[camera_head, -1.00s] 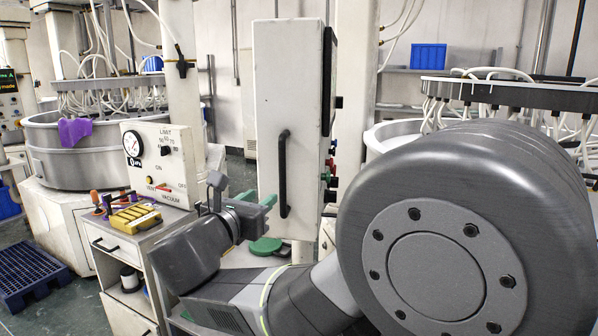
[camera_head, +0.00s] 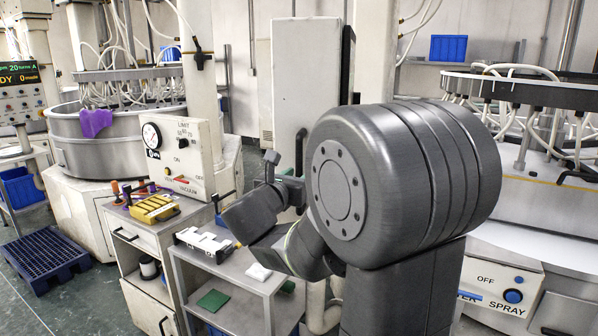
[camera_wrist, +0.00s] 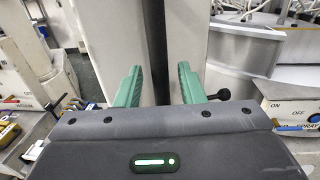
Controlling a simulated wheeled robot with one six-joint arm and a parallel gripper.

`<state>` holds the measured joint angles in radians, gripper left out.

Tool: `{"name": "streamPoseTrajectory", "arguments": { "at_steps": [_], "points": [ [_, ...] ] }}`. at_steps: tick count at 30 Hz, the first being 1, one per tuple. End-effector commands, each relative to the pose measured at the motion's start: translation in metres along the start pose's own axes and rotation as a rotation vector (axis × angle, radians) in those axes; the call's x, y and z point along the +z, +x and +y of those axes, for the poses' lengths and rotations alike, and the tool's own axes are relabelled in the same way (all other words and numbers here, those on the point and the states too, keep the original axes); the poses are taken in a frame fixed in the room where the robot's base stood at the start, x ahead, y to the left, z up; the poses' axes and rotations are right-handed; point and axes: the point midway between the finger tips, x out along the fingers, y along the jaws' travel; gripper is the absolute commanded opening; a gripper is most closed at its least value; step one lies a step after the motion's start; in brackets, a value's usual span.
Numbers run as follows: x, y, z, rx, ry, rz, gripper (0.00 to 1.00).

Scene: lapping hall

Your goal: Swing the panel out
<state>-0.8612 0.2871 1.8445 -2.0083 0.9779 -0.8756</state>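The panel (camera_head: 300,75) is a tall white upright box in the middle of the head view, with a dark right edge. Its black vertical handle (camera_head: 299,148) shows on its front, the lower end hidden by my arm. My gripper (camera_wrist: 158,78) has two green fingers, spread apart with a clear gap. In the wrist view a dark vertical bar (camera_wrist: 156,40), apparently the handle, stands in line with that gap, with room on both sides. I cannot tell whether the fingertips reach around it. In the head view my arm largely hides the fingers.
A grey cart (camera_head: 222,270) with a white part and green pad stands at lower left. A vacuum gauge box (camera_head: 180,158) and yellow block (camera_head: 155,209) are left of it. Lapping machines stand at left (camera_head: 110,150) and right (camera_head: 545,205). A blue pallet (camera_head: 45,262) lies on the floor.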

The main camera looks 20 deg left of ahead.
Motion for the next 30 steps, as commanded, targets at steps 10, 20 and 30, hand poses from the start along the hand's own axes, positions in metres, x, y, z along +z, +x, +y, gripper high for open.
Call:
{"name": "streamPoseTrajectory", "arguments": {
  "at_steps": [10,20,30],
  "points": [
    [-0.0001,0.0135,-0.0001,0.001,0.0,0.0,0.35],
    [-0.0001,0.0132,-0.0001,0.0,0.0,0.0,0.0],
    [-0.0003,0.0101,0.0016,-0.009,0.001,0.001,0.0]
  ]
}}
